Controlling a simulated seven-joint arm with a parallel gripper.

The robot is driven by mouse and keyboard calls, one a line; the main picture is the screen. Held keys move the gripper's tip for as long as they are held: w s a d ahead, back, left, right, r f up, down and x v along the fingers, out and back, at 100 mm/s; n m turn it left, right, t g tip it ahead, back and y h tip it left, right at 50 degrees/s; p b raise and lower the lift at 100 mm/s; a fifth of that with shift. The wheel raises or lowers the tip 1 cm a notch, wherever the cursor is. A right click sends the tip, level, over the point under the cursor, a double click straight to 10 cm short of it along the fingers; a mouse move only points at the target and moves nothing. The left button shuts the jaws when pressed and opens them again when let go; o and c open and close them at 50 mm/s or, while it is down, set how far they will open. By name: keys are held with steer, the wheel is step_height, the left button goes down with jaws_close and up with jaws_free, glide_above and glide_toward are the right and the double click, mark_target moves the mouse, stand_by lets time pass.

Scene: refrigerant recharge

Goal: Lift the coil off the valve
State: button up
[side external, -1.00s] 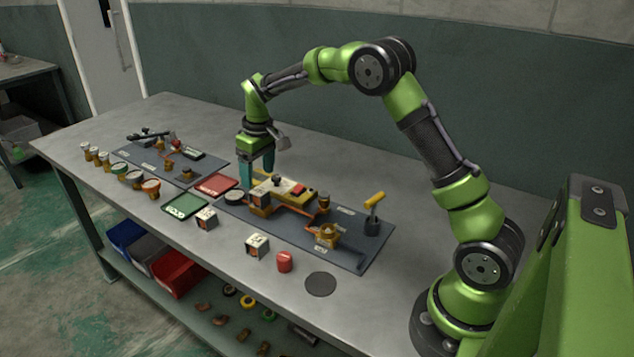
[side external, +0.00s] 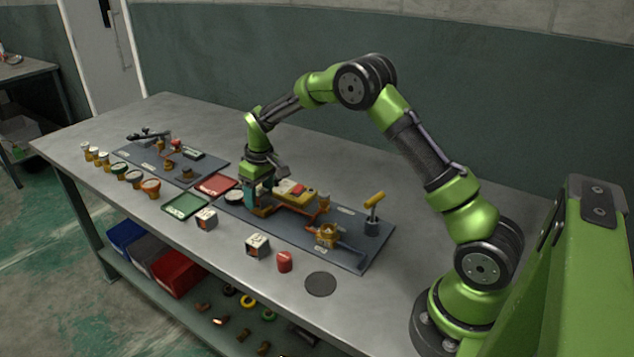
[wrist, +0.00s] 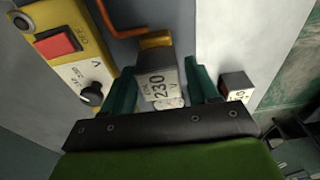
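The coil (wrist: 158,88) is a dark block with a pale label reading "230 V", in the middle of the wrist view. My gripper (wrist: 159,67) is open, with one green finger on each side of the coil. Narrow gaps seem to show between the fingers and the coil. In the side view my gripper (side external: 251,205) is low over the left part of the near mat and mostly hides the coil. The valve under the coil is hidden; an orange-copper pipe (wrist: 156,41) shows just beyond the coil in the wrist view.
A yellow switch box (wrist: 74,68) with a red switch and black knob stands close left of the coil. Two loose labelled blocks (side external: 206,219) (side external: 257,245) and a red cylinder (side external: 285,262) stand in front of the mat. Red (side external: 210,188) and green (side external: 186,206) trays lie left.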

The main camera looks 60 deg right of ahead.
steer(key=c, duration=0.7)
steer(key=shift+r, duration=0.1)
